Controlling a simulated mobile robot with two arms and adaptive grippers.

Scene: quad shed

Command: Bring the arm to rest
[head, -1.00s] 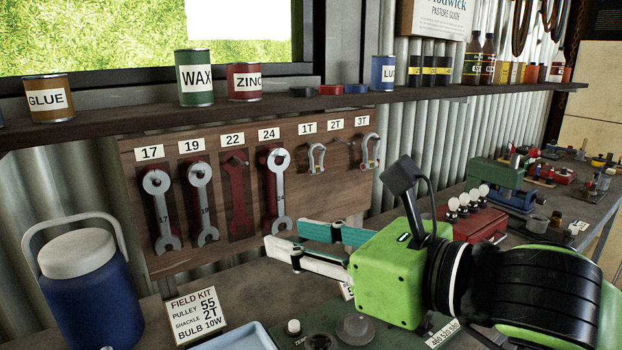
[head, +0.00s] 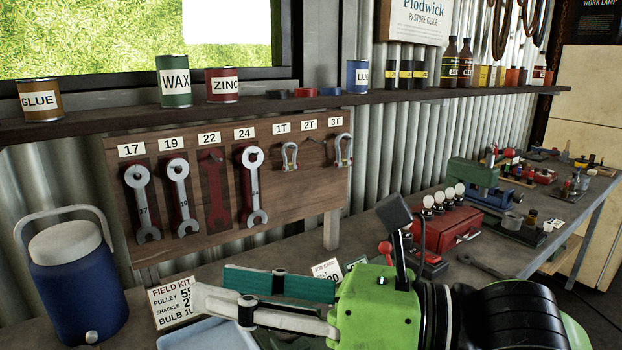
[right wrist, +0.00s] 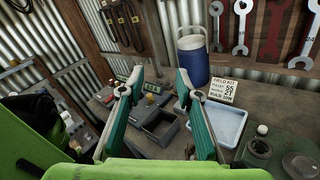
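My right gripper (head: 212,286) reaches in from the right in the head view, low over the bench (head: 410,262), pointing left. In the right wrist view its two teal-lined fingers (right wrist: 160,78) stand apart with nothing between them. Beyond them lie a dark grey box (right wrist: 160,128) and a pale blue tray (right wrist: 241,112), whose visible floor is bare. In the head view the gripper partly covers the tray (head: 205,336) and the field kit card (head: 172,300). My left gripper is in neither view.
A blue cooler jug (head: 78,290) stands at left. The tool board (head: 290,208) holds spanners and shackles; its 2T place shows only a hook. Cans line the shelf (head: 120,126).

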